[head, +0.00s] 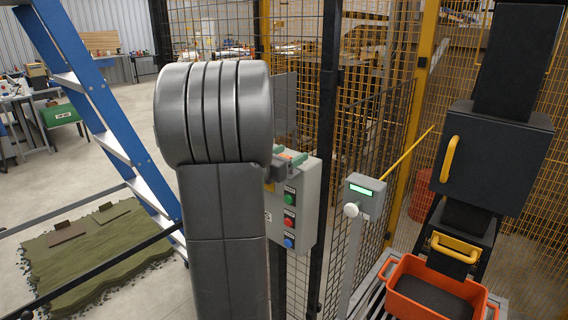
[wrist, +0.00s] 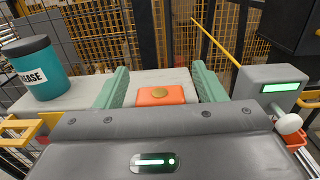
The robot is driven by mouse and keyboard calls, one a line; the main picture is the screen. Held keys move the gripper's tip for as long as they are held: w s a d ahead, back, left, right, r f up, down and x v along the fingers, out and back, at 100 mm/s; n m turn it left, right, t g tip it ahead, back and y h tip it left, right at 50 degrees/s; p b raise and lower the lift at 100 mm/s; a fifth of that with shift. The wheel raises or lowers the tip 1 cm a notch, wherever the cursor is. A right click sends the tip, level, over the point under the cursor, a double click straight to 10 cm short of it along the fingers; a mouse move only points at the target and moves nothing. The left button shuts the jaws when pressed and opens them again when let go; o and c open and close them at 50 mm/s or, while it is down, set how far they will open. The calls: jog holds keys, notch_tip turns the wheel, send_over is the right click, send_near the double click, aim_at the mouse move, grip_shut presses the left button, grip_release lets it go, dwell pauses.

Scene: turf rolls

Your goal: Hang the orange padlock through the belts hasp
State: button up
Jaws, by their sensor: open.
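My gripper (wrist: 163,88) is open, with one green finger on each side of the padlock and a gap on both sides. In the head view my own arm hides most of the gripper and the padlock. I cannot make out the belts hasp in either view.
A teal grease tin (wrist: 38,68) stands on the box top left of my gripper. The control box (head: 291,205) has several coloured buttons. A grey post with a green display (head: 361,190) stands to the right. Beyond are an orange bin (head: 408,306) and mesh fencing.

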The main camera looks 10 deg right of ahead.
jog(key=c, duration=1.1)
jog(key=shift+r, duration=0.1)
